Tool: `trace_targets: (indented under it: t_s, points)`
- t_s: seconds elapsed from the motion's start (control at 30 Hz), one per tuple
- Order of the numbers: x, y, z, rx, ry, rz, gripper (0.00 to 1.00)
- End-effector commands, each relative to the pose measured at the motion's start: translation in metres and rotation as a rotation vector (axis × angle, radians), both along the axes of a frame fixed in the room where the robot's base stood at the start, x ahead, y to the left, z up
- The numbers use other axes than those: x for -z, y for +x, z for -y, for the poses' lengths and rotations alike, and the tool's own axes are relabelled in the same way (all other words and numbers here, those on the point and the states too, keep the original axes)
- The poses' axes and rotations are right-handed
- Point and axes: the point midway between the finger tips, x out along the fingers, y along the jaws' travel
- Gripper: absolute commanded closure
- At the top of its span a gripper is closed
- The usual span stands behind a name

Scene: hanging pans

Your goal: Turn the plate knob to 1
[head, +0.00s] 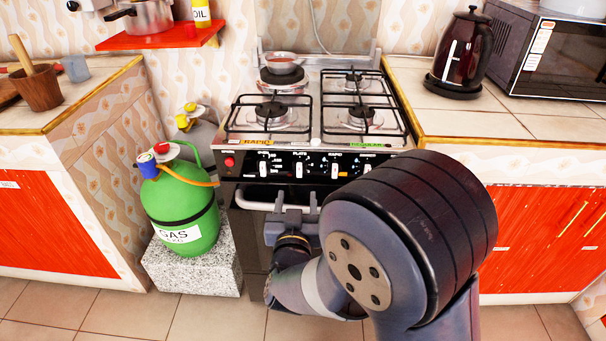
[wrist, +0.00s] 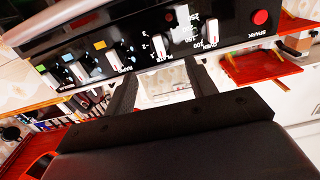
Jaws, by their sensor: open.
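The plate knob (head: 299,168) is a small white bar knob on the stove's black control panel, second from the left in the head view. Its bar looks about vertical there. In the wrist view the plate knob (wrist: 157,45) has PLATE lettering and small numbers beside it; I cannot make out clearly which mark it points to. My gripper (head: 296,202) is open and empty, just below the panel and in front of the oven handle. In the wrist view the fingers of my gripper (wrist: 163,82) stand apart, reaching toward the plate knob without visible contact.
The oven knob (wrist: 209,33) and a red spark button (wrist: 260,17) lie on one side of the plate knob, other burner knobs (wrist: 118,57) on the other. The oven handle (head: 258,200) runs below the panel. A green gas bottle (head: 183,210) stands left of the stove.

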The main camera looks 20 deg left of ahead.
Motion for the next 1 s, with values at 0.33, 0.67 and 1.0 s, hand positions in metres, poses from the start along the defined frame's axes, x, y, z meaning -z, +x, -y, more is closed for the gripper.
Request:
trace_targets:
  t_s: [0.33, 0.67, 1.0]
  points:
    - [0.0, 0.065, -0.014, 0.003, 0.002, 0.0, 0.47]
    - [0.0, 0.091, -0.021, -0.001, 0.0, -0.002, 0.47]
    - [0.0, 0.091, -0.021, -0.001, 0.001, -0.001, 0.55]
